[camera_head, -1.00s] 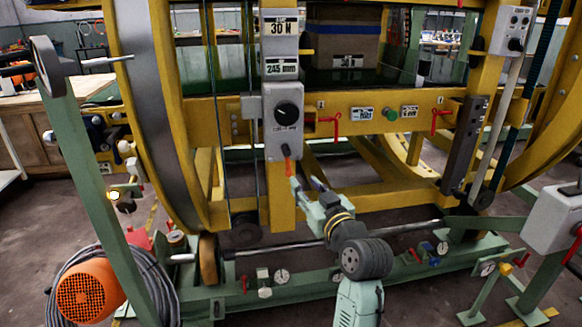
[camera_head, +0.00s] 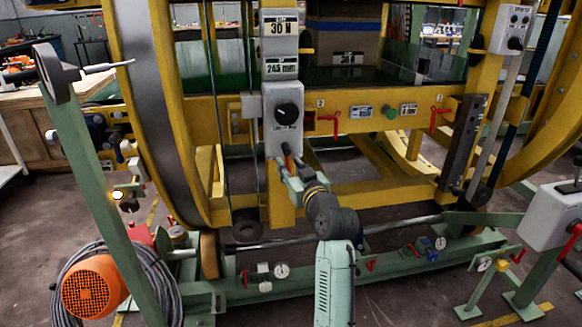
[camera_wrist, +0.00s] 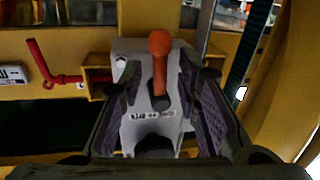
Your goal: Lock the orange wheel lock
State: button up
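The wheel lock's orange-handled lever (camera_wrist: 160,62) sticks out from a light grey labelled plate (camera_wrist: 135,130) in the wrist view. In the head view the orange lever (camera_head: 287,150) shows at the bottom of the grey control box (camera_head: 283,112), with its lower part hidden by my gripper. My gripper (camera_wrist: 161,85) is open, one dark ridged finger on each side of the lever. Gaps show between the lever and both fingers. In the head view my gripper (camera_head: 289,166) is at the lower end of the control box, reaching up from below.
A red valve handle (camera_head: 330,124) is on the yellow beam right of the box, and it also shows in the wrist view (camera_wrist: 42,65). A yellow post (camera_head: 283,210) stands behind my gripper. A green base rail (camera_head: 390,262) with gauges runs below.

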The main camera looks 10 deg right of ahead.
grip_shut()
jog(key=shift+a, duration=0.1)
jog(key=shift+a+m, duration=0.1)
jog(key=shift+m, duration=0.4)
jog(key=shift+o, duration=0.6)
grip_release()
jog(key=v, duration=1.2)
